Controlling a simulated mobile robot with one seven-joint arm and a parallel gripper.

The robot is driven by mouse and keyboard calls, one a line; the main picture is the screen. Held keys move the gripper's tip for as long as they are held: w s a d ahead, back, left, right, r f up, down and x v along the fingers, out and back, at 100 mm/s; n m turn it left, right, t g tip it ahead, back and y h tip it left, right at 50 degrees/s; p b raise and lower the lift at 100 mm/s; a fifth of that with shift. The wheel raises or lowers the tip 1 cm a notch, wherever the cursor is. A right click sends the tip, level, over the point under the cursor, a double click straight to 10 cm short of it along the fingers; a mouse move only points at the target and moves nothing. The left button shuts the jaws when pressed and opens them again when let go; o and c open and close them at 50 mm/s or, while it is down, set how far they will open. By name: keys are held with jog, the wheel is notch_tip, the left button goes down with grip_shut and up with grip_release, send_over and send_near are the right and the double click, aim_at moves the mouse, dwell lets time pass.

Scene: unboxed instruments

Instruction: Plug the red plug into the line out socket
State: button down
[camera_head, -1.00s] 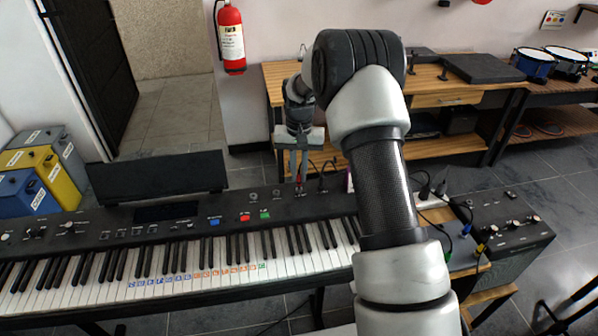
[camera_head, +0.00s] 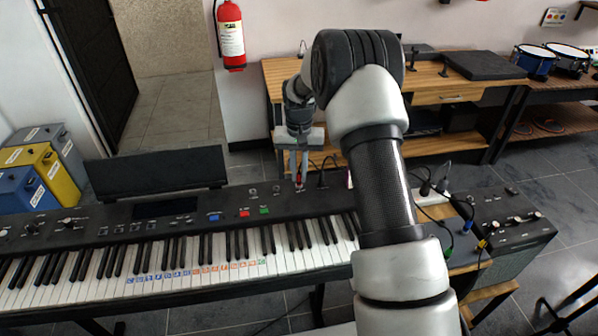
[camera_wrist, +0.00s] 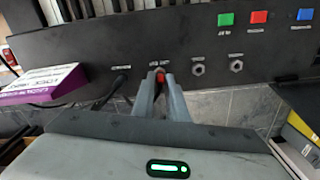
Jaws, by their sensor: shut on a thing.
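My gripper (camera_head: 298,178) points down at the back strip of the black keyboard (camera_head: 180,207). Its fingers are shut on the red plug (camera_wrist: 160,77), of which only a small red part shows between the fingertips. In the wrist view the plug is at the keyboard panel, in line with the row of sockets. The socket under it is hidden, and the label by it is too blurred to read surely. I cannot tell how deep the plug sits. Two bare sockets (camera_wrist: 197,69) (camera_wrist: 236,65) lie to its right in the wrist view.
A black cable (camera_wrist: 122,82) runs to the panel just left of the plug in the wrist view. A purple and white box (camera_wrist: 45,85) lies farther left. A mixer-like unit (camera_head: 505,225) with coloured plugs stands right of the keyboard. A wooden bench (camera_head: 450,88) is behind.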

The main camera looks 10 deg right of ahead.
jog(key=shift+f, duration=0.15)
jog(key=c, duration=1.8)
grip_release()
jog(key=shift+o, duration=0.7)
